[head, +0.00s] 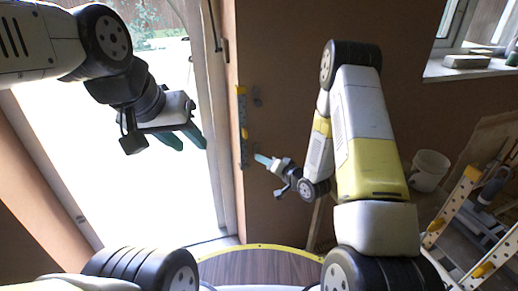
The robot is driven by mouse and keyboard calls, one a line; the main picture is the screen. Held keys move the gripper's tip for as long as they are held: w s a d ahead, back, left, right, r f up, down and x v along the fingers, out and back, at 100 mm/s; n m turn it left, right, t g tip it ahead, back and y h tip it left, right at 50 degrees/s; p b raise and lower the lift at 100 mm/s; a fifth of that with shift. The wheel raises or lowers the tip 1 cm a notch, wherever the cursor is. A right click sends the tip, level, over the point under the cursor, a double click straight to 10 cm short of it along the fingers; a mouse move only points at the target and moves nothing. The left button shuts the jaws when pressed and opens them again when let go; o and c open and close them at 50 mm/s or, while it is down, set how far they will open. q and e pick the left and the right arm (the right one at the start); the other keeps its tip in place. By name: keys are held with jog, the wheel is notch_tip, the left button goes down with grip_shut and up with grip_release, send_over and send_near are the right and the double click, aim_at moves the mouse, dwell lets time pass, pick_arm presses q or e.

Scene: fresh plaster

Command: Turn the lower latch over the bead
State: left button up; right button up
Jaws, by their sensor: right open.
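A narrow grey upright strip (242,112), which looks like the bead, runs along the wall corner beside the bright doorway. A small yellow piece (241,90) sits at its top. A lower yellow piece (244,133), which looks like the lower latch, sits on the strip; its exact turn is too small to tell. My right gripper (264,162) is open just right of and below the lower latch, apparently apart from it. My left gripper (191,145) is open and empty in front of the doorway, left of the strip.
A brown wall (290,60) spans the middle. A white bucket (429,170) and a yellow-and-white stepladder (455,215) stand at the right. A window sill (470,68) with a grey block (466,61) is at the upper right.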

aim_at(257, 153)
jog(key=x, duration=0.6)
jog(key=shift+r, duration=0.1)
grip_shut()
